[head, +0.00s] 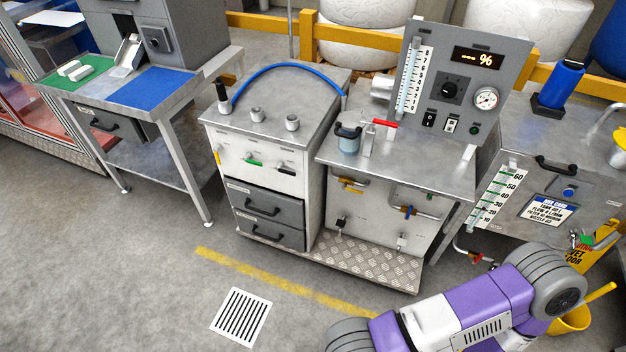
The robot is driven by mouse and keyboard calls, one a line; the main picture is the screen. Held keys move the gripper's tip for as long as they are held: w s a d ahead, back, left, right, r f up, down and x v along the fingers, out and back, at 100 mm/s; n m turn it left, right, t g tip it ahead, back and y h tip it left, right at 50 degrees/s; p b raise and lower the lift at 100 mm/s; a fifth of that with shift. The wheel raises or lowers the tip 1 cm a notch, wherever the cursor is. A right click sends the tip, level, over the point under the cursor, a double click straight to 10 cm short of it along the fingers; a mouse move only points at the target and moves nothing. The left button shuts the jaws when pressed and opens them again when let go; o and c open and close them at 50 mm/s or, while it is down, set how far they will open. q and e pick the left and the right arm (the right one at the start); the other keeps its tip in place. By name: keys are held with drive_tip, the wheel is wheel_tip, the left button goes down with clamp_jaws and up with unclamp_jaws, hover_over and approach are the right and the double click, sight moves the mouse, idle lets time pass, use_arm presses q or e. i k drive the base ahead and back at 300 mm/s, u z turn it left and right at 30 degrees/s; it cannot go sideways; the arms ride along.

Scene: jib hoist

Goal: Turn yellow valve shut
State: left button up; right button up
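A small yellow valve handle (352,190) sits on a pipe on the front panel of the middle steel cabinet (395,172), just under its top. It looks roughly level, with its far end slightly lower, but it is too small to tell how far it is turned. A second yellow lever (217,158) stands upright at the left edge of the left cabinet (262,135). A blue valve handle (408,211) is on the right of the middle panel. Neither gripper shows; only my purple and white arm is in view at the bottom right, well away from the valves.
A tread-plate step (365,262) lies below the middle cabinet. A gauge panel (462,75) and a red lever (384,123) are on top. A yellow bucket (571,319) stands at the right. The floor in front, with a drain grate (241,317), is clear.

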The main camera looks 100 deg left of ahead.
sight(355, 191)
drive_tip(key=u, duration=3.45)
drive_tip(key=i, duration=1.2)
drive_tip(key=z, duration=0.45)
